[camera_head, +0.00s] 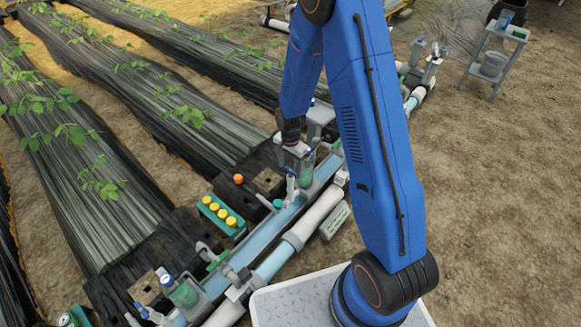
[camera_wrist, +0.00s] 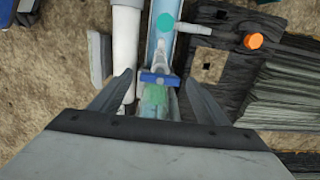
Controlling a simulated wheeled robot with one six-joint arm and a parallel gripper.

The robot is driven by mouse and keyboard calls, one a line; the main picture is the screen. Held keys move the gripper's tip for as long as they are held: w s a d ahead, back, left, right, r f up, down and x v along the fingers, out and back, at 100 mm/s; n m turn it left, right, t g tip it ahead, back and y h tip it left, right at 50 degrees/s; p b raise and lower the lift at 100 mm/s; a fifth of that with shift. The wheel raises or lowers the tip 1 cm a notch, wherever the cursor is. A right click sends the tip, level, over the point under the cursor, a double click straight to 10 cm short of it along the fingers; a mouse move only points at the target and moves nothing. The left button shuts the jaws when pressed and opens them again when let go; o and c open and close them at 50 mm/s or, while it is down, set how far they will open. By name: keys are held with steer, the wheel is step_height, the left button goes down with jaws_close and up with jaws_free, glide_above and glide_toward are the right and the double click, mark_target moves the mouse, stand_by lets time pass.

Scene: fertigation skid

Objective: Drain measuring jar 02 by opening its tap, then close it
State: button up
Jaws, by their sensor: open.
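My gripper (camera_head: 294,151) is open and empty, low over the pipe line in the head view. In the wrist view the two fingertips of my gripper (camera_wrist: 159,80) stand apart on either side of a blue tap handle (camera_wrist: 160,79). The handle lies crosswise and no finger visibly touches it. A clear jar with green content (camera_wrist: 155,101) is just behind the handle, partly hidden by my gripper. No jar number is readable.
Another green jar (camera_head: 183,293) with a blue tap stands at the lower left. A green box with yellow caps (camera_head: 219,213) and an orange knob (camera_head: 238,178) lie left of the pipes. A white pipe (camera_head: 314,219) runs alongside.

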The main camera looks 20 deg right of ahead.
steer(key=c, duration=1.1)
steer(key=shift+o, duration=0.3)
steer(key=shift+n, duration=0.3)
steer(key=n, duration=0.3)
steer(key=shift+n, duration=0.4)
steer(key=n, duration=0.4)
steer(key=shift+n, duration=0.3)
steer(key=n, duration=0.4)
steer(key=shift+n, duration=2.4)
